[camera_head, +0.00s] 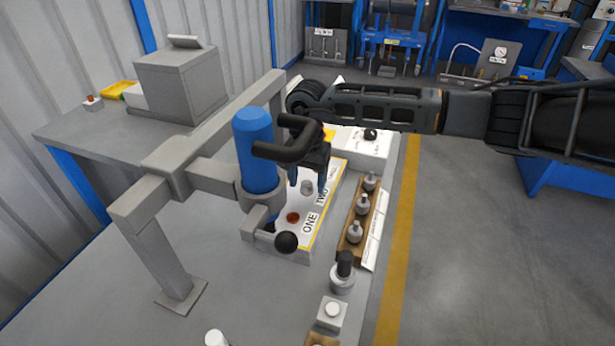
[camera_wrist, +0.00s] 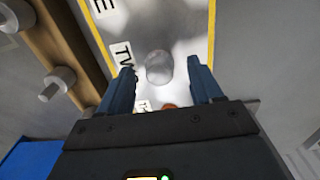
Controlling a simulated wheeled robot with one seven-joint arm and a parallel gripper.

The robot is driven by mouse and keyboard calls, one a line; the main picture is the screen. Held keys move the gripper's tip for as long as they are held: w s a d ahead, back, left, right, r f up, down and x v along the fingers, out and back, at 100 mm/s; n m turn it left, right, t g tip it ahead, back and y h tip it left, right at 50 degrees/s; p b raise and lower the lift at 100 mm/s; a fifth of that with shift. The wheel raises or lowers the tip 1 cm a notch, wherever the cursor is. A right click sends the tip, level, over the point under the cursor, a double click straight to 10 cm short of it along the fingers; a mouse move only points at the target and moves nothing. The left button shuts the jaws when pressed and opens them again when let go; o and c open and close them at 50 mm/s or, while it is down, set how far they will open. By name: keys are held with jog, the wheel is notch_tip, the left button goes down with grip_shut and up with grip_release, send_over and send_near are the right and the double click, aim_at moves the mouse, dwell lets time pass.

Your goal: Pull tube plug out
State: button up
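A grey cylindrical plug (camera_head: 307,187) stands on a white panel (camera_head: 325,217) with ONE and TWO labels. My gripper (camera_head: 308,178) is over the panel, pointing down, with its blue fingers around the plug's position. In the wrist view the plug (camera_wrist: 159,67) lies between the spread fingertips of my gripper (camera_wrist: 160,64), with a gap on both sides. Nothing is held. A red-brown round spot (camera_head: 293,217) sits beside the ONE label, and a similar one (camera_wrist: 168,106) shows partly in the wrist view.
A blue cylinder (camera_head: 257,150) in a grey clamp frame (camera_head: 205,175) stands close left of my gripper. A wooden rack (camera_head: 352,248) with several grey knobbed pieces lies right of the panel. A black-topped piece (camera_head: 343,272) stands in front. A grey box (camera_head: 180,80) is behind.

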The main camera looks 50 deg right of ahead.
aim_at(307, 182)
grip_shut()
jog(key=shift+r, duration=0.1)
dwell(0.3)
jog(key=shift+r, duration=0.1)
jog(key=shift+r+p, duration=1.5)
jog(key=shift+r, duration=1.35)
